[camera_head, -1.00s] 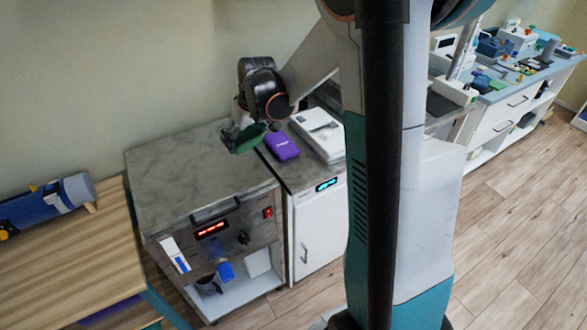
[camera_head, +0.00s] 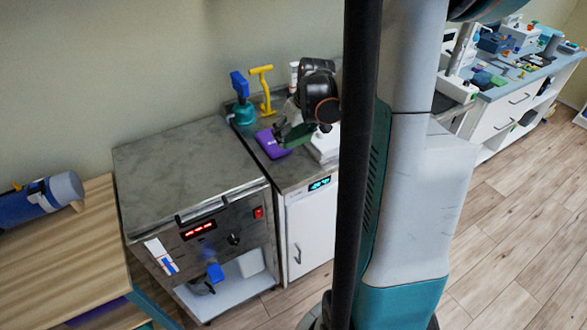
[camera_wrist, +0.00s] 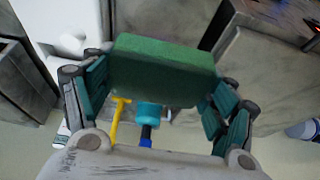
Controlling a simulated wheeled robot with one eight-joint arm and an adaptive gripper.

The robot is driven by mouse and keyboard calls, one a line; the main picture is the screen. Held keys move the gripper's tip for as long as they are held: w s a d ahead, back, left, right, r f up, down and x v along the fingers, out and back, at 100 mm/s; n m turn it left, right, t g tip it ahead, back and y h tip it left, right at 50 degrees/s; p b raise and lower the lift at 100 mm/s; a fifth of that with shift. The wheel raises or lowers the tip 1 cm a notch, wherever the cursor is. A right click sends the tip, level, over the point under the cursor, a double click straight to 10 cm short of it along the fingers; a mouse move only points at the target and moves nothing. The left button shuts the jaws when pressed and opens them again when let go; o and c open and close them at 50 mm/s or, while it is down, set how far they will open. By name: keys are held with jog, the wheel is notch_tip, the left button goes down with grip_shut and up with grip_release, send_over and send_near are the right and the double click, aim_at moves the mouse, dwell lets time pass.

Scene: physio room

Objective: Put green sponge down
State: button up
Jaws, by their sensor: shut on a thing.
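The green sponge (camera_wrist: 162,70) is a block held between the two teal-padded fingers of my gripper (camera_wrist: 155,92) in the wrist view. In the head view my gripper (camera_head: 290,133) is over the counter above the white cabinet, with the dark green sponge (camera_head: 297,136) in it. The sponge is just above or beside a purple object (camera_head: 268,146) lying on that counter. I cannot tell whether the sponge touches anything below it.
A white device (camera_head: 326,146) lies right of the gripper. A blue-and-teal bottle (camera_head: 242,105) and a yellow T-handled object (camera_head: 263,90) stand at the back of the counter (camera_head: 290,174). The grey metal cabinet top (camera_head: 185,165) at left is clear.

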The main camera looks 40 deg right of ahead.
aim_at(292, 168)
notch_tip(292, 168, down, 13)
jog(key=b, duration=0.4)
jog(key=shift+f, duration=0.25)
jog(key=o, duration=1.4)
jog(key=shift+r, duration=0.15)
jog(key=shift+r, duration=0.2)
jog(key=p+v, duration=0.4)
jog(key=v, duration=0.7)
jog(key=shift+s+r, duration=0.3)
jog(key=shift+r, duration=0.05)
jog(key=shift+w+a, duration=0.1)
jog(key=shift+a, duration=0.05)
